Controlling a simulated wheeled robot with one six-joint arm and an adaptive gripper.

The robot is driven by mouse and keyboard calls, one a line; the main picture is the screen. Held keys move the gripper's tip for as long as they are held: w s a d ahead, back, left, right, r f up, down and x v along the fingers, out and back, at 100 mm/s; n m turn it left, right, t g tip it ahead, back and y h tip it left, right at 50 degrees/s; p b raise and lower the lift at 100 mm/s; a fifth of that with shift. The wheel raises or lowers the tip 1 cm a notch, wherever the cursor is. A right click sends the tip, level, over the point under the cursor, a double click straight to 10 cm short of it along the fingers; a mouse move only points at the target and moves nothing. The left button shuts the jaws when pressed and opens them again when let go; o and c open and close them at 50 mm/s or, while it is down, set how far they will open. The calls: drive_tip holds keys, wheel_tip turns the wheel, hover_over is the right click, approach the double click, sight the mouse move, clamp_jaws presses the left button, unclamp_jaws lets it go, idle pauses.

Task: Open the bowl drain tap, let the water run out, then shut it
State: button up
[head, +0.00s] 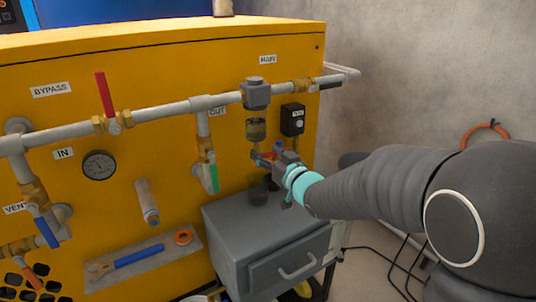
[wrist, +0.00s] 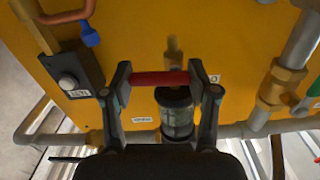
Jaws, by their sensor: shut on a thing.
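The filter bowl (head: 256,131) hangs under a grey head on the main pipe. In the wrist view the bowl (wrist: 176,112) is dark and see-through, with a brass outlet (wrist: 172,48) in line with it. My gripper (head: 267,157) is at the drain just below the bowl. In the wrist view my gripper (wrist: 160,78) has its two fingers shut on the red drain tap handle (wrist: 160,77), which lies crosswise between the fingertips. My fingers partly hide the tap in the head view. A dark cup (head: 257,194) stands below on the grey cabinet. I cannot see running water.
A black box (head: 292,119) and a blue-ended copper tube (wrist: 90,34) are close beside my gripper. A green-handled valve (head: 213,178) hangs to the left. The grey cabinet (head: 265,235) stands below, with a drawer handle. A red lever (head: 104,93) is on the bypass pipe.

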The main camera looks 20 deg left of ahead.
drive_tip(key=shift+m, duration=0.3)
drive_tip(key=o, duration=1.2)
drive_tip(key=shift+a, duration=0.1)
drive_tip(key=shift+c, duration=0.2)
drive_tip(key=v, duration=1.2)
drive_tip(key=shift+f, duration=0.1)
